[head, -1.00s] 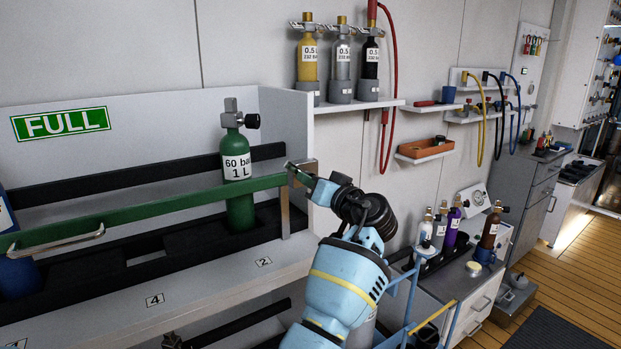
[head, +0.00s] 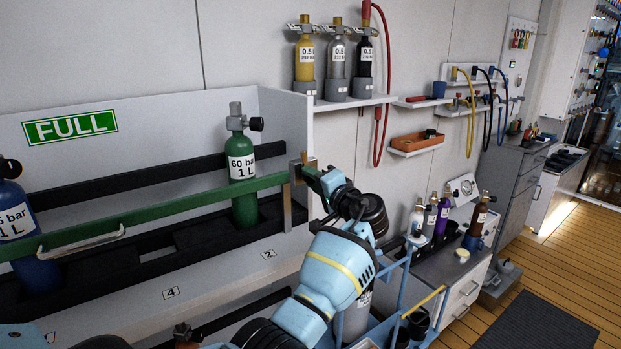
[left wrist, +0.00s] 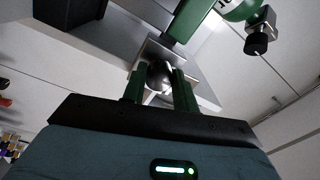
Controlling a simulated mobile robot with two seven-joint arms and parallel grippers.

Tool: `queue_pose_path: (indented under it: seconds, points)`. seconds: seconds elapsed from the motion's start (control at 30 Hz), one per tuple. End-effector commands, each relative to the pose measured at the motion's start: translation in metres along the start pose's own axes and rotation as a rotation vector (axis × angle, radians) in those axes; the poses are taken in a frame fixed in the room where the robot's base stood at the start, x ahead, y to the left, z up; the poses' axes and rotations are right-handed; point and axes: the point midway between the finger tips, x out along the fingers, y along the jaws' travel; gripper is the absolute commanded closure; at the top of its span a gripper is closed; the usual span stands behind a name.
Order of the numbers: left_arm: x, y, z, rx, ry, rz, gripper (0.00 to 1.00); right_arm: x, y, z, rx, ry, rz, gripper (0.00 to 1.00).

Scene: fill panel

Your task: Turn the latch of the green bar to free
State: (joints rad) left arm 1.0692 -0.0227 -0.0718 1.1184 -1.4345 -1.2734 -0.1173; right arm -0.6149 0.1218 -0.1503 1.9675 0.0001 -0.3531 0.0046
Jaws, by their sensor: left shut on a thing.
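The green bar (head: 160,212) runs across the front of the rack marked FULL. Its right end meets a metal bracket on a post (head: 287,207). The latch (head: 304,166) sits at this end. My left gripper (head: 311,175) is at the latch, its arm reaching up from below. In the left wrist view the green fingers of my left gripper (left wrist: 160,88) are shut on the latch's rounded metal knob (left wrist: 160,74). The latch's exact angle is mostly hidden by the gripper. My right gripper does not show clearly.
Behind the bar stand a green cylinder (head: 242,170) and, at the far left, a blue cylinder (head: 14,222). A handle (head: 82,243) is on the bar's left part. A shelf with small cylinders (head: 352,102) hangs above right. A bench with bottles (head: 440,262) stands to the right.

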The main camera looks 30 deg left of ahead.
Motion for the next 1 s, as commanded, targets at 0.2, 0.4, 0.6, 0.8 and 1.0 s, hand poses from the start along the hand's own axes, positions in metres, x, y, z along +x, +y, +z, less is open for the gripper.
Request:
queue_pose_path:
  seconds: [0.2,0.4,0.6,0.8,1.0]
  points:
    - [-0.0006,-0.0019,-0.0014,0.054,0.006,-0.001,0.94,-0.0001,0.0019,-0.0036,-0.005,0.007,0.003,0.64]
    - [-0.0007,-0.0009,-0.0013,0.070,0.007,-0.001,0.94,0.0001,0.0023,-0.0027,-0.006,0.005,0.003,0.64]
    - [-0.0007,-0.0004,-0.0012,0.071,0.007,-0.001,0.94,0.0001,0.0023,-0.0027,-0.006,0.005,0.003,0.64]
    - [-0.0006,-0.0002,-0.0009,0.070,0.006,-0.001,0.58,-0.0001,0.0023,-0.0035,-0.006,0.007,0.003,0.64]
    - [-0.0004,0.0000,-0.0005,0.069,0.005,0.000,0.50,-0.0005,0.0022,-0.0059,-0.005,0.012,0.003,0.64]
